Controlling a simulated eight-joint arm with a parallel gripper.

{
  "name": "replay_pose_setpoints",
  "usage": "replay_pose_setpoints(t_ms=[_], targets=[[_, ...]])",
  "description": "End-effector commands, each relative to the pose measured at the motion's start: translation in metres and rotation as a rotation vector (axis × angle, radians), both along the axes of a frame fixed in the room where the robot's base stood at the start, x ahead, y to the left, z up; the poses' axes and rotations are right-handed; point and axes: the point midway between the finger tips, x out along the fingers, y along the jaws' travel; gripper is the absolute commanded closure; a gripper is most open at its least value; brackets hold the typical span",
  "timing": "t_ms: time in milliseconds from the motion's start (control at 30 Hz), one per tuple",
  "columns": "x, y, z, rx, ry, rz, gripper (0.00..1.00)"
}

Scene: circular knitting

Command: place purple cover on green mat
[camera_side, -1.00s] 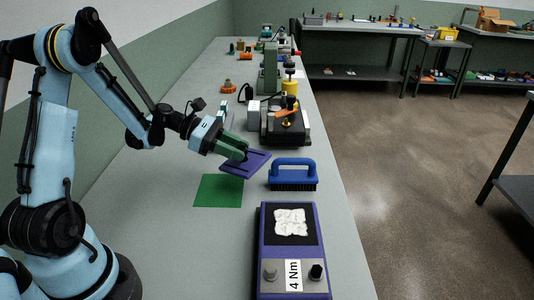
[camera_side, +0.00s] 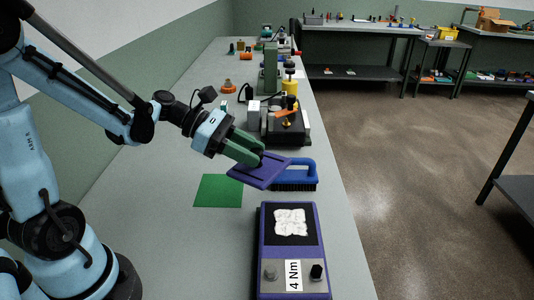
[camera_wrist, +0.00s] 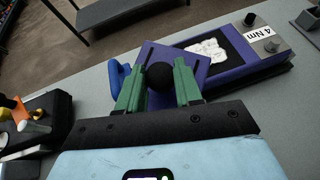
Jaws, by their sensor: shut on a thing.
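The purple cover (camera_side: 259,172) is a flat plate, held tilted above the table to the upper right of the green mat. My gripper (camera_side: 258,158) has green fingers and is shut on a dark knob on the cover. In the wrist view the cover (camera_wrist: 196,62) shows beyond the green fingers, with the round black knob (camera_wrist: 159,77) between them. The green mat (camera_side: 218,191) lies flat and bare on the table in the side view. The mat is not visible in the wrist view.
A blue brush (camera_side: 309,177) stands right behind the cover. A purple box labelled 4 Nm (camera_side: 290,255) sits in front, to the right of the mat. A dark machine (camera_side: 286,128) stands farther back. The table is clear left of the mat.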

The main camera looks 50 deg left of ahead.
Motion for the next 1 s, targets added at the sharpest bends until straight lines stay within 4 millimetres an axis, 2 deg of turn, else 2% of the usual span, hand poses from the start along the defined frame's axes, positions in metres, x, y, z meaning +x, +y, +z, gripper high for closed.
replay_pose_setpoints(t_ms=[200,333,467,1000], targets=[[-0.031,0.005,-0.007,0.125,0.108,-0.072,1.00],[-0.040,0.010,-0.010,0.162,0.146,-0.093,1.00],[-0.038,0.023,-0.018,0.170,0.155,-0.095,1.00],[-0.020,0.098,-0.064,0.168,0.152,-0.095,1.00]])
